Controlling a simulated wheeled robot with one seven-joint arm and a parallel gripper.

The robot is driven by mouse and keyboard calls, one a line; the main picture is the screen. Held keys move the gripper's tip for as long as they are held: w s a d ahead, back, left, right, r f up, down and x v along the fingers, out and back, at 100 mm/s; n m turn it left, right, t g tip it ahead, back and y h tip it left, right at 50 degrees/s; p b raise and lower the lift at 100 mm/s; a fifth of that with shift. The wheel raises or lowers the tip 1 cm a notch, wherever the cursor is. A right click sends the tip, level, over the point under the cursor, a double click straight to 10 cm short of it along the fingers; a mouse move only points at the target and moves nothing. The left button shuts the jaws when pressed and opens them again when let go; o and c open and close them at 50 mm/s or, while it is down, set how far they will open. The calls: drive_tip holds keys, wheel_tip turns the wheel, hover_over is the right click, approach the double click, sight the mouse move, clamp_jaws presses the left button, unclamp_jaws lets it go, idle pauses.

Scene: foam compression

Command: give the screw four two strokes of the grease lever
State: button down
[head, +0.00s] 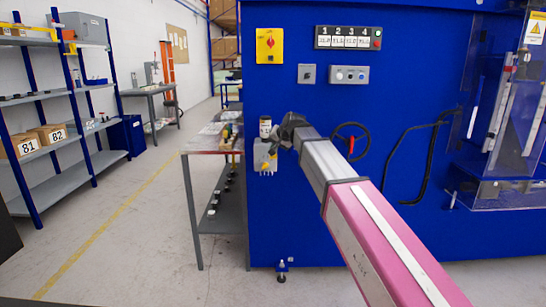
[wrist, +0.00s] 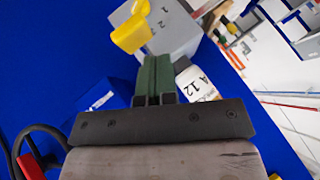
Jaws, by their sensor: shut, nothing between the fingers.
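My gripper (head: 282,137) is at the left end of the blue machine's front in the head view, in front of a small grey box (head: 262,168). In the wrist view its green fingers (wrist: 155,62) are shut together and empty. A yellow lever (wrist: 130,32) stands just beyond the fingertips on the grey box (wrist: 178,28), which is marked 1 and 2. I cannot tell whether fingers and lever touch. A white container marked A 12 (wrist: 197,84) is just right of the fingers. The lever's yellow also shows in the head view (head: 268,163). The numbered panel (head: 348,38) is above right.
A red-handled black handwheel (head: 352,141) is right of my gripper. A hanging black cable (head: 428,150) and a clear guard (head: 500,130) are farther right. A workbench (head: 205,150) stands left of the machine. Open floor (head: 120,235) lies before the shelves.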

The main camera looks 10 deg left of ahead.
drive_tip(key=shift+f, duration=1.75)
idle(2.1)
drive_tip(key=shift+r, duration=1.75)
drive_tip(key=shift+r, duration=0.1)
drive_tip(key=shift+r, duration=2.45)
